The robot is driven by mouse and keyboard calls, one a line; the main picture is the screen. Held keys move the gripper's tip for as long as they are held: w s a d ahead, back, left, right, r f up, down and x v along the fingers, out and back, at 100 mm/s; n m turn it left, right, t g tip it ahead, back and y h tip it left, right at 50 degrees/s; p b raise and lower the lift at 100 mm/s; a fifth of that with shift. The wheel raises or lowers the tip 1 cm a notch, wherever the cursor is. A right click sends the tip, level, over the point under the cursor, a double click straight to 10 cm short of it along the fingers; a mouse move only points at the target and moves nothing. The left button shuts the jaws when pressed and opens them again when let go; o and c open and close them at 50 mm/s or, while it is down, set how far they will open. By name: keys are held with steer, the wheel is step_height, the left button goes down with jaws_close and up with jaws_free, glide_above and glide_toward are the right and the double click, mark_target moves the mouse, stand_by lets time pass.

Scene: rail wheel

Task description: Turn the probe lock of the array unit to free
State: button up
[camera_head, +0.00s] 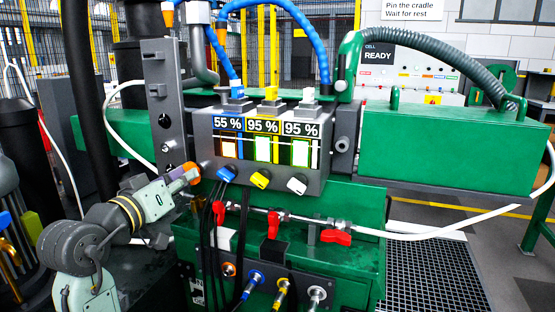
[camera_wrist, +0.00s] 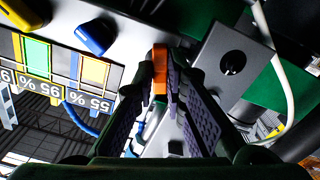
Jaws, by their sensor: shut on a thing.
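The array unit (camera_head: 262,180) is a grey box with three displays reading 55 %, 95 % and 95 %, and blue, yellow and white knobs along its lower front. My gripper (camera_head: 185,174) is at its left end. In the wrist view my gripper (camera_wrist: 161,78) is shut on a narrow orange piece (camera_wrist: 160,60), held between the fingertips. The orange piece appears to be the probe lock's handle; the fingers hide part of it, and no lock or free marking is readable. In the wrist view the blue knob (camera_wrist: 95,37) is close beside the fingers.
A grey plate with a dark round hole (camera_wrist: 232,63) is beside the fingers. Black cables (camera_head: 212,225) hang below the unit, close to my gripper. Red-handled valves (camera_head: 335,236) sit on a pipe below. A green housing (camera_head: 450,150) stands at right.

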jaws_close()
steer(key=shift+f, duration=0.1)
steer(key=m+b, duration=0.3)
steer(key=m, duration=0.1)
steer(key=o, duration=0.7)
jaws_free()
steer(key=shift+o, duration=0.2)
steer(key=v, duration=0.7)
